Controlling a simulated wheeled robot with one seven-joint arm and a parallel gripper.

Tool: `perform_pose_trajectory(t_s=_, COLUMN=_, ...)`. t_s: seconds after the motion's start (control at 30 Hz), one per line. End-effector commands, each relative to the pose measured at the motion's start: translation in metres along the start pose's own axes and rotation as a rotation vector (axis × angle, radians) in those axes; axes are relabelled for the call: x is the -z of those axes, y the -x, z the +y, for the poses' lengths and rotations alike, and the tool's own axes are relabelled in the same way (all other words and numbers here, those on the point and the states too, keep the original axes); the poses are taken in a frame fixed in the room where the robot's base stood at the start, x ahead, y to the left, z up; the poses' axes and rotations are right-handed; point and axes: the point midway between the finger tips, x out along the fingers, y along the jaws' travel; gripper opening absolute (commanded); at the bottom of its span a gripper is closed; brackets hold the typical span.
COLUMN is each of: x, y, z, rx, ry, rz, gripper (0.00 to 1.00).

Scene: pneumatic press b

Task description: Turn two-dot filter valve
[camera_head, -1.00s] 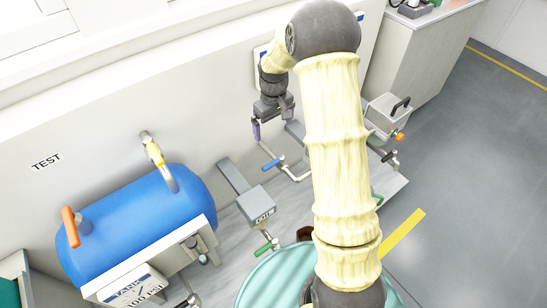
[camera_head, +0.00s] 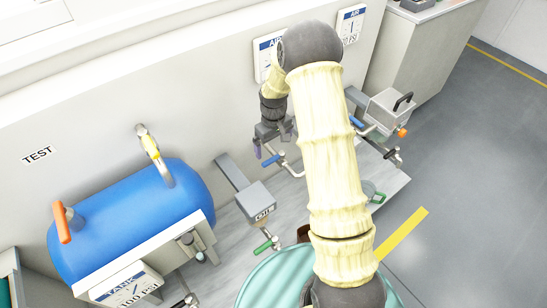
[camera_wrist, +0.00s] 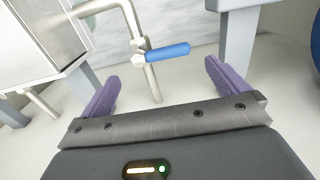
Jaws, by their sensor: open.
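A small valve with a blue lever handle (camera_head: 271,160) sits on a pale bent pipe low by the wall. In the wrist view its blue handle (camera_wrist: 168,52) lies ahead of and between the two purple fingers, apart from both. My gripper (camera_head: 271,148) is open and empty, just above this handle in the head view; it also shows in the wrist view (camera_wrist: 160,75). A second blue handle (camera_head: 356,122) shows to the right of my arm. No dot marks can be made out, so I cannot tell which is the two-dot filter valve.
A blue tank (camera_head: 130,220) with an orange handle stands at left. A grey labelled box (camera_head: 257,200) with a green-handled valve (camera_head: 262,246) is below the gripper. A grey box with a black handle (camera_head: 388,110) stands at right. Open floor lies farther right.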

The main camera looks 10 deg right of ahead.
Motion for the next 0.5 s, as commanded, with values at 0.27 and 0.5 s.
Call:
perform_pose_trajectory(t_s=0.27, x=0.000, y=-0.050, z=0.000, rx=0.000, ry=0.000, rz=-0.002, gripper=1.00)
perform_pose_trajectory(t_s=0.5, x=0.000, y=-0.062, z=0.001, rx=-0.001, ry=0.000, rz=0.001, gripper=1.00)
